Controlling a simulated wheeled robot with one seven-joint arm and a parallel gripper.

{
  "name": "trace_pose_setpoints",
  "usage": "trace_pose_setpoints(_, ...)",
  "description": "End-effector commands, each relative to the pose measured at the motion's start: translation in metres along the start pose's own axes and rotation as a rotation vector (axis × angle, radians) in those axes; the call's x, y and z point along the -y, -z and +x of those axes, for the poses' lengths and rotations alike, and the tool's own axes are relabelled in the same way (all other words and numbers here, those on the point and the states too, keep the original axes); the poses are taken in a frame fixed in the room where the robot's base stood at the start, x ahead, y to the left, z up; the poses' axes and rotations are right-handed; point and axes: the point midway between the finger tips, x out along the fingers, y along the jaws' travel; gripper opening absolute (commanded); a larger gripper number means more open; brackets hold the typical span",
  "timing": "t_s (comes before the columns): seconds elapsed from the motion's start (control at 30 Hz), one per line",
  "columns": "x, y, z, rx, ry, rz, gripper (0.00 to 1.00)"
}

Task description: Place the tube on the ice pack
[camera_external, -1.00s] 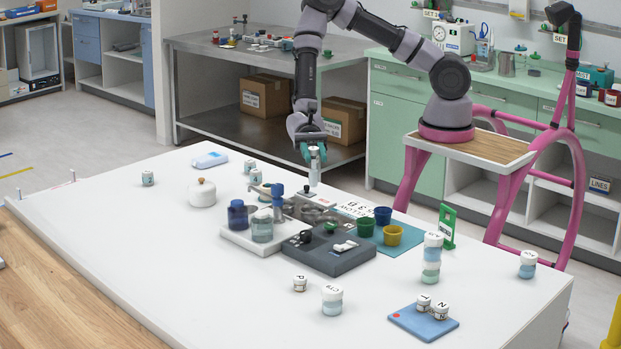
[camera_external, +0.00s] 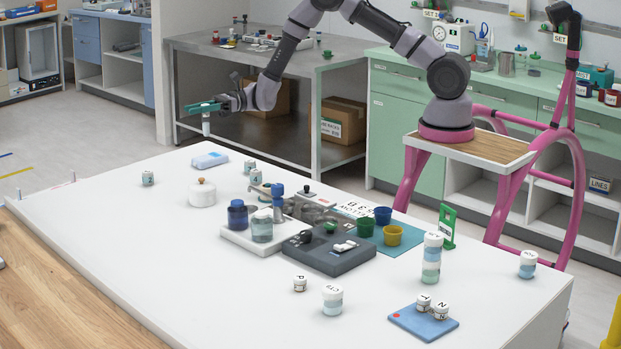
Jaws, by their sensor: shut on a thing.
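The tube (camera_external: 206,126) is a small pale cylinder with a whitish lower end. It hangs upright under my gripper (camera_external: 206,109), whose teal fingers are shut on its upper part. The ice pack (camera_external: 208,160) appears to be the light blue, flat, rounded pack lying at the far left edge of the white table. The tube is held in the air above the pack, apart from it, with a clear gap in the picture. The upper end of the tube is hidden by the fingers.
A white tray (camera_external: 240,241) with bottles and a dark grey block (camera_external: 345,261) lie farther right. The table's left part is mostly clear.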

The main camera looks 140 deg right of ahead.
Motion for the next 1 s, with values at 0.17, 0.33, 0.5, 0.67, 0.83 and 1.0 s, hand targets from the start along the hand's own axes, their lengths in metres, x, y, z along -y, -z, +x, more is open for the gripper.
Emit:
trace_pose_setpoints(0.17, 0.090, -0.021, -0.033, 0.001, 0.168, -0.004, 0.00)
trace_pose_setpoints(0.33, 0.152, -0.038, -0.063, 0.001, 0.286, -0.003, 0.00)
trace_pose_setpoints(0.5, 0.191, -0.051, -0.087, -0.001, 0.364, -0.003, 0.00)
trace_pose_setpoints(0.67, 0.215, -0.061, -0.103, -0.001, 0.413, -0.003, 0.00)
trace_pose_setpoints(0.83, 0.222, -0.038, -0.108, -0.003, 0.429, 0.005, 0.00)
trace_pose_setpoints(1.0, 0.222, -0.004, -0.108, -0.003, 0.428, 0.003, 0.00)
